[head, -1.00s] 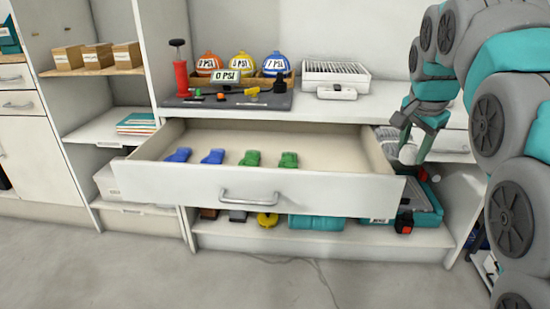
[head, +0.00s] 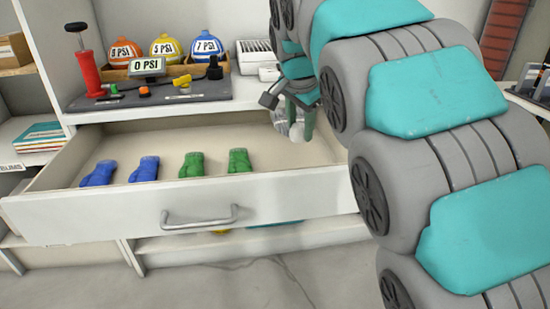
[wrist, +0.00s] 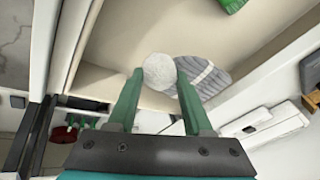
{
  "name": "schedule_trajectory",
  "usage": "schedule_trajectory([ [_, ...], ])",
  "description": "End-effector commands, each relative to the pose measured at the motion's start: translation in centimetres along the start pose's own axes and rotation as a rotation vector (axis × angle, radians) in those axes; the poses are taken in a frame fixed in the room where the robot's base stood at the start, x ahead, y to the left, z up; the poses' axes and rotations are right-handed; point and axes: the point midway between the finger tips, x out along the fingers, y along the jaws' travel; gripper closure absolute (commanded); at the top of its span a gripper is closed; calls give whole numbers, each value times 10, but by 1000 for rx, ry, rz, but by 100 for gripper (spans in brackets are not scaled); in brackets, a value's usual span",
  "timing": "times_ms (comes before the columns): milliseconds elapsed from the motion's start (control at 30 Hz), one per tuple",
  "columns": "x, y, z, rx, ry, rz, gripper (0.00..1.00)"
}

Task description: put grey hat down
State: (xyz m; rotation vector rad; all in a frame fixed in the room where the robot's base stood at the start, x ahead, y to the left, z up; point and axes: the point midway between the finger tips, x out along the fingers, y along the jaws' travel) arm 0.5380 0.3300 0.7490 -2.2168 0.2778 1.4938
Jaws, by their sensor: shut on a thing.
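The grey hat (wrist: 207,76), knitted with a pale round pompom, shows between and beyond my fingertips in the wrist view. My gripper (wrist: 158,88) is shut on it, apparently at the pompom. In the head view my gripper (head: 297,112) points down over the right part of the open drawer (head: 100,216). The hat (head: 281,121) is partly hidden there by the fingers. I cannot tell whether it touches the drawer floor.
Blue gloves (head: 144,169) and green gloves (head: 239,160) lie in the drawer, left of my gripper. Clear drawer floor surrounds the gloves.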

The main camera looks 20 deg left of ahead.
Motion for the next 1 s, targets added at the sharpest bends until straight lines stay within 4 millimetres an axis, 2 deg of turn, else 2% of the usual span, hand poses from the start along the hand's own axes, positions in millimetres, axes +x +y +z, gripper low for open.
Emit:
schedule_trajectory([
  [300, 41, 12, 15, -1, -1, 0, 100],
  [567, 62, 18, 22, 0, -1, 1, 100],
  [733, 83, 24, 29, 0, -2, 4, 100],
  [1000, 86, 24, 29, 0, 0, 0, 100],
])
